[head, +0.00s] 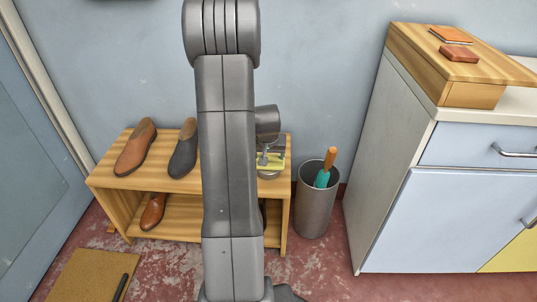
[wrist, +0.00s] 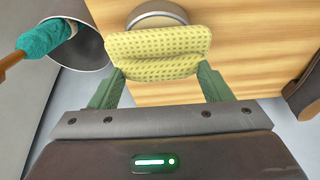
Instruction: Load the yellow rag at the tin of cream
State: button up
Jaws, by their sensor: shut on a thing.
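The yellow dotted rag (wrist: 158,50) is between the green fingers of my gripper (wrist: 160,80), which is shut on it in the wrist view. A round metal tin (wrist: 157,15) sits on the wooden bench top just beyond the rag, its near part hidden by the rag. I cannot tell whether rag and tin touch. In the head view, my gripper (head: 264,157) is at the right end of the bench. The rag (head: 276,160) shows there in part, above the tin (head: 268,175). My own arm hides much of the bench middle.
The wooden shoe bench (head: 110,184) carries a brown shoe (head: 136,148) and a dark shoe (head: 183,150). Another brown shoe (head: 153,211) is on its lower shelf. A grey bin (head: 314,210) with a teal, orange-handled tool (head: 325,170) stands right of it, before a cabinet (head: 420,220).

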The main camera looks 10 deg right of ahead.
aim_at(269, 157)
jog(key=shift+f+b, duration=0.5)
jog(key=shift+f, duration=0.05)
dwell(1.5)
jog(key=shift+r+p, duration=2.55)
jog(key=shift+r, duration=1.05)
jog(key=shift+a+f, duration=0.1)
jog(key=s+a+n+y, duration=0.1)
jog(key=a+n, duration=0.2)
jog(key=a, duration=1.3)
notch_tip(269, 157, up, 24)
jog(key=w+p, duration=0.2)
jog(key=p, duration=2.6)
jog(key=shift+w+f, duration=0.15)
jog(key=shift+f, duration=0.1)
